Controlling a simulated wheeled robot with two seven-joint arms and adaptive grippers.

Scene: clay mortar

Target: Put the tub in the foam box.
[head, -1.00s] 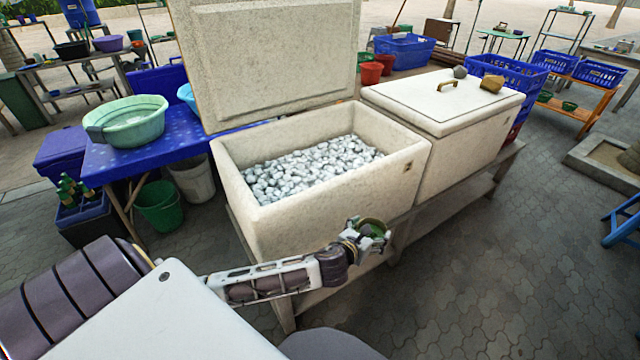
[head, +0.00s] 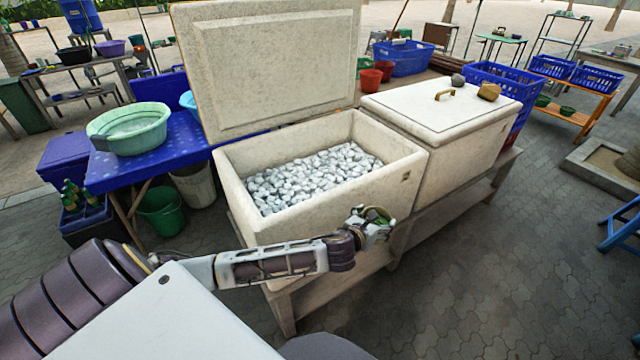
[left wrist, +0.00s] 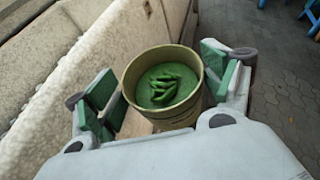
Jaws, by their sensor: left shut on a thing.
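The foam box (head: 402,178) stands open in the middle of the head view, its lid (head: 275,62) raised at the back. Whitish ice lumps (head: 315,175) fill its lower part. My left gripper (head: 378,220) is in front of the box's near right corner, outside it and a little below the rim. In the left wrist view the gripper (left wrist: 165,98) is shut on the tub (left wrist: 133,80), a round olive-tan tub with green pods inside. The tub looks upright; its lower part is hidden. The box's outer wall (left wrist: 75,80) is at the left there. My right gripper is not in view.
A second foam box (head: 465,150) with a closed lid stands close on the right; two stones (head: 488,91) lie on it. A blue table (head: 180,150) with a pale green basin (head: 130,128) stands at the left. The paved floor at the lower right is clear.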

